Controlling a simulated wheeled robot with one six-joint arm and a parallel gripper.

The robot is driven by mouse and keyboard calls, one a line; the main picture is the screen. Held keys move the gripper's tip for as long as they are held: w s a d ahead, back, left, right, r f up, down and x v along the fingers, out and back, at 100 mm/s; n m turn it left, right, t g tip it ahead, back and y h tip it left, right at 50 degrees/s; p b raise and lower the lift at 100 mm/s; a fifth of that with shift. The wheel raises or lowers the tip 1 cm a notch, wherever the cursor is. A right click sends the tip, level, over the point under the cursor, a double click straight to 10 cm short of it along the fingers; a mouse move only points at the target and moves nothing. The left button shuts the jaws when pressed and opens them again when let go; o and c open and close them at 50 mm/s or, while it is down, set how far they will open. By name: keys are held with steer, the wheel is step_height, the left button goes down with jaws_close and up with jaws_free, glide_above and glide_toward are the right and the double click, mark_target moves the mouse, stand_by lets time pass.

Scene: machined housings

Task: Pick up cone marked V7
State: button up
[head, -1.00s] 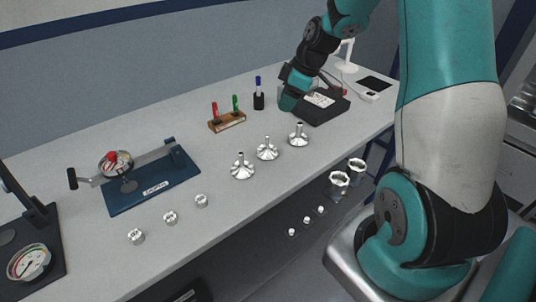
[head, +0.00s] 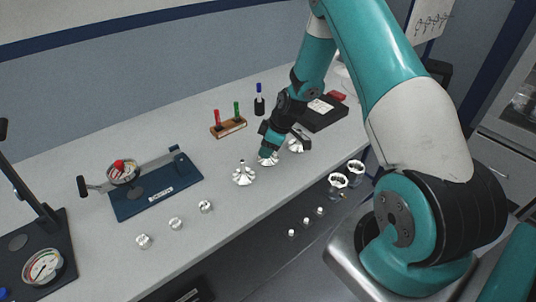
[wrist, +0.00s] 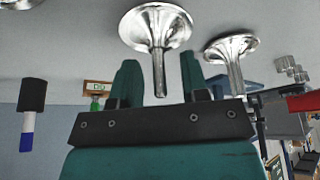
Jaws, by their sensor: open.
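Three shiny metal cones with flared bases and thin upright stems stand in a row on the bench: a left cone (head: 244,175), a middle cone (head: 268,160) and a right cone (head: 296,146). No V7 marking is readable on any. My gripper (head: 270,148) is above the middle cone and hides part of it. In the wrist view, which looks upside down, my gripper (wrist: 158,66) has its teal fingers apart, with the middle cone (wrist: 156,30) and its stem between them in the picture. Whether they touch it is unclear. A second cone (wrist: 232,50) stands beside it.
A marker rack (head: 229,127) and a blue marker in a black holder (head: 259,104) stand behind the cones. A blue fixture (head: 155,190) and several small metal parts (head: 176,224) lie left. A black device (head: 322,112) is at right. Bare bench lies in front.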

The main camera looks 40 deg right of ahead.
steer(key=shift+w+a+f, duration=0.15)
steer(key=shift+f, duration=0.35)
jaws_close()
steer(key=shift+r, duration=0.15)
